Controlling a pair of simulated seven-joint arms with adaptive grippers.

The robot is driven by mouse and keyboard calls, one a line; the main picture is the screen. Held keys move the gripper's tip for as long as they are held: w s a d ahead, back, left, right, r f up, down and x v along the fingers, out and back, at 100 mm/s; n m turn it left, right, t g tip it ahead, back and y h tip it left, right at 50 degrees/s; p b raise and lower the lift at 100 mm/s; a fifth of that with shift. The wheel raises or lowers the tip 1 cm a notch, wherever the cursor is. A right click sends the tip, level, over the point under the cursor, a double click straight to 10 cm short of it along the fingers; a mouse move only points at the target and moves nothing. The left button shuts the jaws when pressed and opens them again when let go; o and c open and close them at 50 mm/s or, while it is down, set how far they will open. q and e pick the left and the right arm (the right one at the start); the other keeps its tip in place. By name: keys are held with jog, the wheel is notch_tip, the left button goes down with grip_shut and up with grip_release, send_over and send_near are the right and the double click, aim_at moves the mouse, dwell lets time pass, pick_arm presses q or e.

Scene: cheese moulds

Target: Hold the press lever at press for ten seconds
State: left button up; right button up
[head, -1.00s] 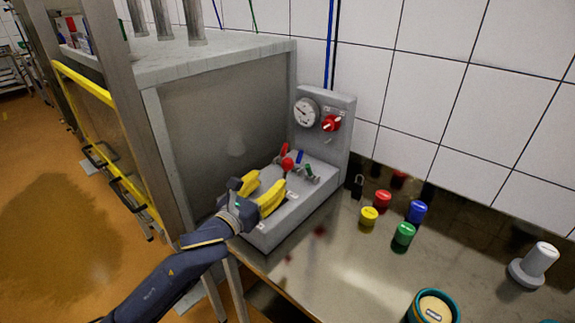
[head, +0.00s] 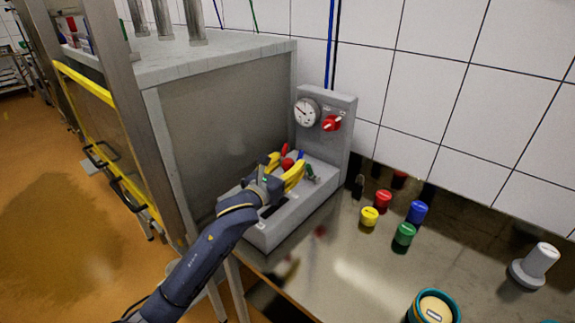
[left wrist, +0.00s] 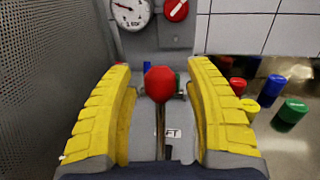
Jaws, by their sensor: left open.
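The press lever has a red ball knob (head: 288,163) and stands on the grey press unit (head: 290,215). In the left wrist view the knob (left wrist: 160,83) sits on a thin metal rod between my fingers. My left gripper (head: 283,169) is open, with its yellow fingers on either side of the knob and a gap on both sides. The round white gauge (head: 306,112) and a red rotary switch (head: 331,123) are on the unit's upright panel. The right gripper is not in view.
Small yellow (head: 369,216), red (head: 383,200), blue (head: 417,211) and green (head: 404,234) cylinders stand on the metal table right of the unit. A tall grey cabinet (head: 225,120) borders the unit on the left. A tiled wall is behind.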

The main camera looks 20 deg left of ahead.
pick_arm(q)
jog(key=shift+o, duration=0.2)
grip_shut()
